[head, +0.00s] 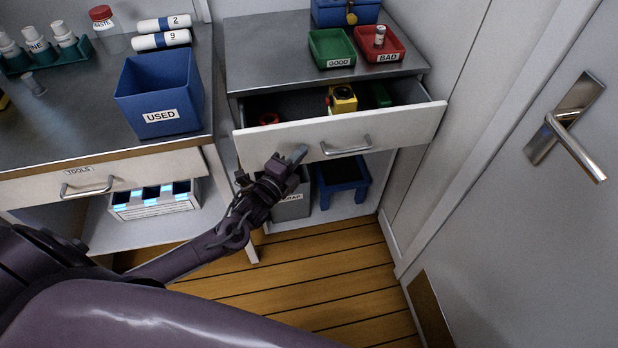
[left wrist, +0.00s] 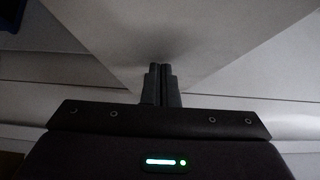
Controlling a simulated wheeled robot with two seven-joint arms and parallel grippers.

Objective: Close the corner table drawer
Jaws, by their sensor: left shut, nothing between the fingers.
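The corner table (head: 275,40) has its drawer (head: 390,130) pulled out. The drawer has a white front with a metal handle (head: 346,147), and a yellow object (head: 342,99) and other small items lie inside. My left gripper (head: 297,154) is shut and empty, at the drawer front, left of the handle. In the left wrist view the closed fingers (left wrist: 160,82) point at a pale flat surface, close to it; I cannot tell whether they touch. My right gripper is not in view.
A green GOOD tray (head: 331,48) and a red BAD tray (head: 379,44) stand on the corner table. A workbench with a blue USED bin (head: 160,93) is at left. A grey bin (head: 291,205) and blue stool (head: 342,178) sit below. A door (head: 530,220) is at right.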

